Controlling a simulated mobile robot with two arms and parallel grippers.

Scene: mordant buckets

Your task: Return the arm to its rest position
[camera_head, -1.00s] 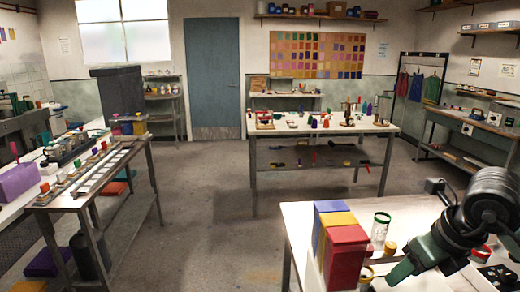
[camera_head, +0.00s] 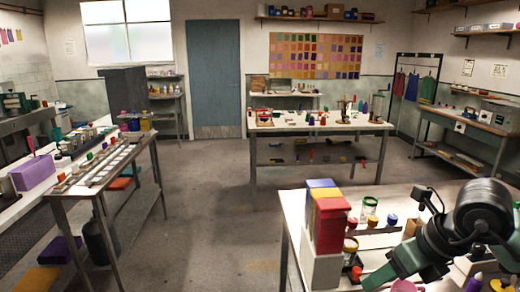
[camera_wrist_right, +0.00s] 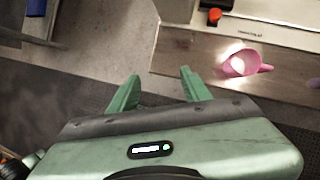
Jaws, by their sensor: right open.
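My right arm comes in from the right in the head view, over the near right table. Its green gripper (camera_head: 372,282) points down and left, partly cut off by the bottom edge. In the right wrist view my right gripper (camera_wrist_right: 160,74) has its two green fingers apart with nothing between them. Grey floor shows beyond the fingers. My left gripper is in neither view.
A pink cup (camera_wrist_right: 242,62) shows in the wrist view. The middle floor (camera_head: 215,205) is clear.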

